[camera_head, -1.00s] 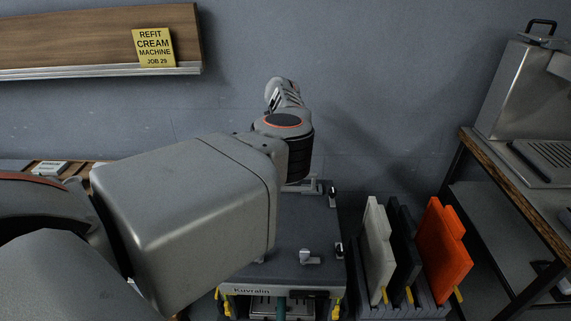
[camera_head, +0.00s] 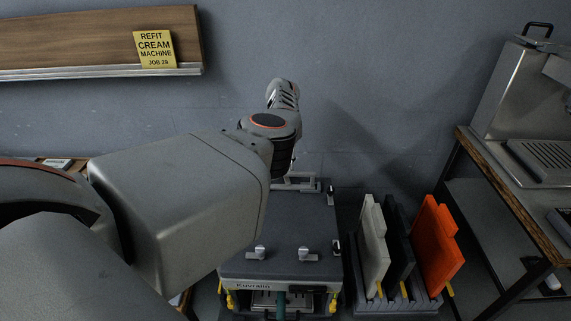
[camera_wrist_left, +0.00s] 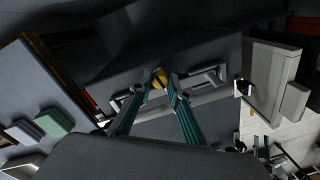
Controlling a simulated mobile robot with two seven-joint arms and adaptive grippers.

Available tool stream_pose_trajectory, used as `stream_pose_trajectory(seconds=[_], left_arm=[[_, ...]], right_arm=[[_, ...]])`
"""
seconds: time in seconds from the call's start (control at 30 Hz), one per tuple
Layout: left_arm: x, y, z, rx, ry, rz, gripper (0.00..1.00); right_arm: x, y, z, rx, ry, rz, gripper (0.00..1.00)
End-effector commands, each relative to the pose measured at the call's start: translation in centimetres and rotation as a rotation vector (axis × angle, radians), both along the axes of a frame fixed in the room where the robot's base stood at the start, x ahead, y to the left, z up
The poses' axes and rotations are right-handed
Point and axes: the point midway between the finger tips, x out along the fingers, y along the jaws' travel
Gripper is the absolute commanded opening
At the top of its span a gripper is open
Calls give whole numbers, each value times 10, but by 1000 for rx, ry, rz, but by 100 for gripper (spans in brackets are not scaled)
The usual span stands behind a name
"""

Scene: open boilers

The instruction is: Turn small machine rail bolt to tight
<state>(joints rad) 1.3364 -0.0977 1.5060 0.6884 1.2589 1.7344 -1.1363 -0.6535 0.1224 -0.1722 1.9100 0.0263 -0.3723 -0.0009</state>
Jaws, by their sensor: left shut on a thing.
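The small machine (camera_head: 285,225) is a dark grey box with a label on its front edge, low in the middle of the head view. A light grey rail (camera_head: 300,182) stands at its far edge; this rail (camera_wrist_left: 210,88) also shows in the left wrist view. My left gripper (camera_wrist_left: 160,82) has teal fingers whose tips are shut on a yellow bolt (camera_wrist_left: 158,76) at the rail. In the head view my left arm hides the gripper and bolt. How tight the bolt is cannot be told.
White, black and orange boards (camera_head: 439,245) stand in a rack right of the machine. A wood-edged table (camera_head: 510,190) with a metal appliance is at the far right. A yellow note (camera_head: 155,49) hangs on the shelf (camera_head: 90,40) at upper left.

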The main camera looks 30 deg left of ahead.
Motion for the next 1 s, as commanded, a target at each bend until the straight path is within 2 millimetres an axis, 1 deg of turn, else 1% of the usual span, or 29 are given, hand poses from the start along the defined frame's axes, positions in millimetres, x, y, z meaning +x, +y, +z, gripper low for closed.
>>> stream_pose_trajectory(seconds=[0.2, 0.4, 0.6, 1.0], left_arm=[[2, 1, 2, 3, -3, -137, 0], [2, 1, 3, 4, -4, -213, 0], [2, 1, 3, 4, -5, -246, 0], [2, 1, 3, 4, -6, -251, 0]], right_arm=[[0, 1, 1, 4, 1, -6, 30], [0, 1, 1, 6, 1, -7, 30], [0, 1, 1, 6, 1, -7, 30], [-1, -1, 0, -2, 1, 2, 30]])
